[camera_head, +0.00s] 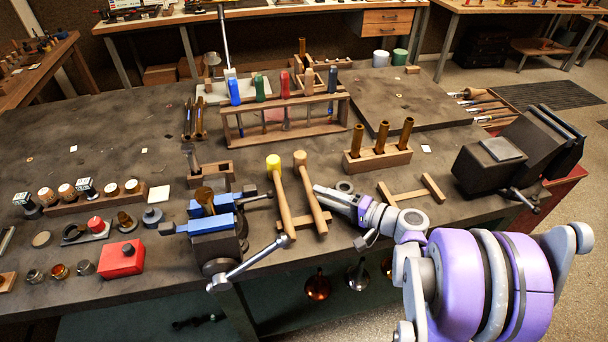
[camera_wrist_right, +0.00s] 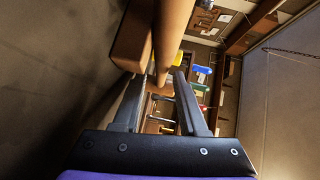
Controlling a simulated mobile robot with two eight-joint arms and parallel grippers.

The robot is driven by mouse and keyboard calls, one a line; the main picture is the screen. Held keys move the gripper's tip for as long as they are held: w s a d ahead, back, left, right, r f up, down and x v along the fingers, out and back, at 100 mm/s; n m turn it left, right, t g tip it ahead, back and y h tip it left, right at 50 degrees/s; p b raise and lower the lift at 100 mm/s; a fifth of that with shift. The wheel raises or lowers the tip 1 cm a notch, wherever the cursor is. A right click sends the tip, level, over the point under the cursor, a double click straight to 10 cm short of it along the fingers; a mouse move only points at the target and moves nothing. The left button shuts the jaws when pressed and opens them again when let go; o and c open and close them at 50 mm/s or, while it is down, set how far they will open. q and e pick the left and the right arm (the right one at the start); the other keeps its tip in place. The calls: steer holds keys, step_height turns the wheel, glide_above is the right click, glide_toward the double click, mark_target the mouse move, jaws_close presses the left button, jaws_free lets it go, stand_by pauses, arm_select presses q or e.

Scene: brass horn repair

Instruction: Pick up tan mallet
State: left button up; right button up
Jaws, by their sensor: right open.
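The tan mallet (camera_head: 300,159) has a tan head and a long wooden handle. It lies beside a yellow-headed mallet (camera_head: 273,163), its head toward the back and its handle toward the front edge. My right gripper (camera_head: 318,190) is beside the tan mallet's handle, on its right. In the right wrist view my right gripper (camera_wrist_right: 160,78) is open, with a wooden handle (camera_wrist_right: 174,35) reaching down to its fingertips. I cannot tell whether they touch. A thick wooden piece (camera_wrist_right: 132,42) is beside that handle. My left gripper is out of view.
A blue-jawed vise (camera_head: 212,220) with a long lever stands to the left of the mallets. A wooden block with brass tubes (camera_head: 377,159) and an empty wooden rest (camera_head: 412,190) are to the right. A tool rack (camera_head: 285,115) stands behind.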

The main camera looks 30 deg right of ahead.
mark_target(309, 190)
steer(key=x, duration=0.5)
steer(key=shift+r+p, duration=0.15)
steer(key=shift+p, duration=0.15)
jaws_close()
